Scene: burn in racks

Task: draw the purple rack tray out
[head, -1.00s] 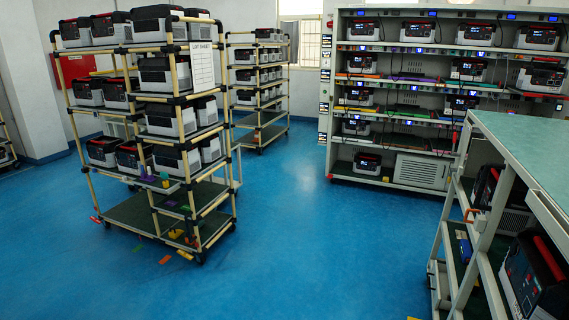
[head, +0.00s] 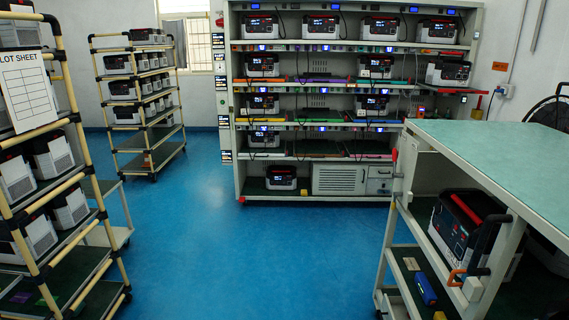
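The purple rack tray (head: 322,80) shows as a thin purple strip in the large burn-in rack (head: 233,120) across the room. Neither of my grippers is in view.
A pipe cart with a lot sheet (head: 28,90) stands close on the left, with another cart (head: 152,135) behind it. A green-topped workbench (head: 490,150) stands close on the right. Open blue floor (head: 230,250) leads between them to the rack.

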